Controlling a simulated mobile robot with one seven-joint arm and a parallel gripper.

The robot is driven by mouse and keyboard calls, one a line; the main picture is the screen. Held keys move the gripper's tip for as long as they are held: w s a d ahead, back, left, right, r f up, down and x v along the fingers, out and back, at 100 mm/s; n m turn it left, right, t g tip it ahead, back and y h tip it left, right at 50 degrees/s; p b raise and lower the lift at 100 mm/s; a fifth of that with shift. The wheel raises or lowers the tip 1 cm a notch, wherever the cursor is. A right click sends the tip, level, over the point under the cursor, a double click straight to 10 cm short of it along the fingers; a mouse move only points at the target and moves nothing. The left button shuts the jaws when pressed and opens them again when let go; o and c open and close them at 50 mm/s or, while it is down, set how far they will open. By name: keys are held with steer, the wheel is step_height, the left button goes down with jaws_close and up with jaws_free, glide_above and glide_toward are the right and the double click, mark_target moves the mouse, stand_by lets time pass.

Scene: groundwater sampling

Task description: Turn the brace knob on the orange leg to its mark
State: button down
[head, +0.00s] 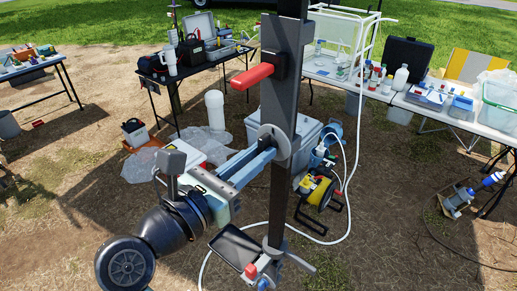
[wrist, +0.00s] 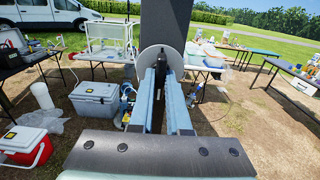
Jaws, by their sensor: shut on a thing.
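A dark grey upright post (head: 287,95) carries a round pale grey disc (head: 266,132), also seen in the wrist view (wrist: 149,55). My gripper (head: 264,155) reaches the disc from the lower left. In the wrist view my gripper (wrist: 161,66) has its two blue fingers straight ahead against the disc, shut on a narrow dark piece at its middle, apparently the knob (wrist: 159,68). The fingers mostly hide it, and I cannot make out a mark. The post looks dark, not orange. A red lever (head: 252,76) sticks out left above the disc.
A black tray (head: 236,248) sits low on the post, near my arm. A grey cooler (wrist: 97,98) and a red cooler (wrist: 27,146) stand on the ground. A yellow reel (head: 318,191) with a white hose lies behind the post. Tables with bottles stand farther back.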

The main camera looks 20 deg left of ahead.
steer(key=n+p, duration=0.1)
steer(key=p, duration=0.1)
steer(key=n+p, duration=0.1)
steer(key=p, duration=0.1)
steer(key=shift+r+n, duration=0.3)
steer(key=shift+n, duration=0.1)
steer(key=n+p, duration=0.5)
steer(key=p, duration=0.3)
steer(key=shift+n, duration=0.4)
steer(key=shift+f+n, duration=0.15)
steer(key=shift+n, duration=2.25)
steer(key=shift+f+n, duration=0.15)
steer(key=shift+n, duration=2.25)
